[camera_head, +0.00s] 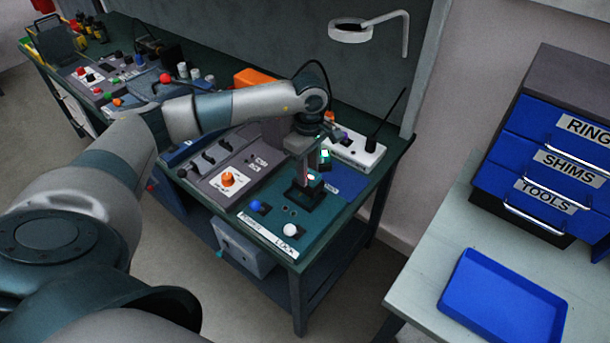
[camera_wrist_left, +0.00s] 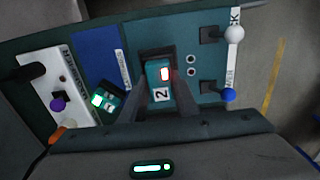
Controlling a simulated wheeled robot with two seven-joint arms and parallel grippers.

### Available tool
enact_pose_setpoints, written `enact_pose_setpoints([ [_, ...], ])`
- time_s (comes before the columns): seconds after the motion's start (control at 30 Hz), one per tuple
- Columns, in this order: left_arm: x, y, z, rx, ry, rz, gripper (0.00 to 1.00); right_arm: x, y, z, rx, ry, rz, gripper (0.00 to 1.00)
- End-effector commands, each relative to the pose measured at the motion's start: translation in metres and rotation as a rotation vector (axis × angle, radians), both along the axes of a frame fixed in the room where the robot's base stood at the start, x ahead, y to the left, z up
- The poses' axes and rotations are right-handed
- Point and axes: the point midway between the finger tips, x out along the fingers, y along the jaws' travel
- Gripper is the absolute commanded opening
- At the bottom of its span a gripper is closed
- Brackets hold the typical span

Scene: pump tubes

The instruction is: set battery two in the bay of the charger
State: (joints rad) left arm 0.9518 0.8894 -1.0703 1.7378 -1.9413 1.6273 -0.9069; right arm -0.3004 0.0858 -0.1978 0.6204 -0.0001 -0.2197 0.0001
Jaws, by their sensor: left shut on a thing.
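Battery two (camera_wrist_left: 158,85), teal with a white "2" label and a lit red window, is between the fingers of my left gripper (camera_wrist_left: 153,101) in the left wrist view. My left gripper (camera_head: 305,172) is shut on it, pointing down over the charger (camera_head: 270,224), a teal panel with blue and white knobs. The dark bay (camera_wrist_left: 158,54) frames the battery's far end; the bay also shows in the head view (camera_head: 304,197). I cannot tell how deep the battery is. Another battery (camera_wrist_left: 108,101) with a green light stands beside the gripper. My right gripper is not in view.
A blue mat (camera_wrist_left: 97,54) lies beside the charger. A white box with a purple knob (camera_wrist_left: 58,103) stands past it. A grey panel with an orange knob (camera_head: 229,180) is left of the charger. A blue tray (camera_head: 503,300) lies on the separate right table.

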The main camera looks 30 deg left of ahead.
Motion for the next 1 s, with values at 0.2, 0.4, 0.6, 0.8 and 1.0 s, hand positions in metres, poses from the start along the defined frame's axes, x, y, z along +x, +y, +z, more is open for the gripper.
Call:
enact_pose_setpoints([
  [0.2, 0.003, 0.012, -0.007, 0.0, -0.001, -0.001, 0.0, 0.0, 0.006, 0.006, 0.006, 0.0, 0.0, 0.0],
  [0.4, 0.003, 0.012, -0.007, 0.0, -0.001, -0.002, 0.0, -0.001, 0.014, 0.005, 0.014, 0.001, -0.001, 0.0],
  [0.6, 0.002, 0.012, -0.013, -0.001, 0.002, -0.001, 0.0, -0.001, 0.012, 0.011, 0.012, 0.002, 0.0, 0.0],
  [0.8, 0.002, 0.011, -0.035, -0.001, 0.003, 0.0, 0.0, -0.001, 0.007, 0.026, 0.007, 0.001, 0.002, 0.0],
  [1.0, 0.003, 0.012, -0.047, 0.0, -0.001, -0.001, 0.0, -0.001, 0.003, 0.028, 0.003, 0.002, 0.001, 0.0],
])
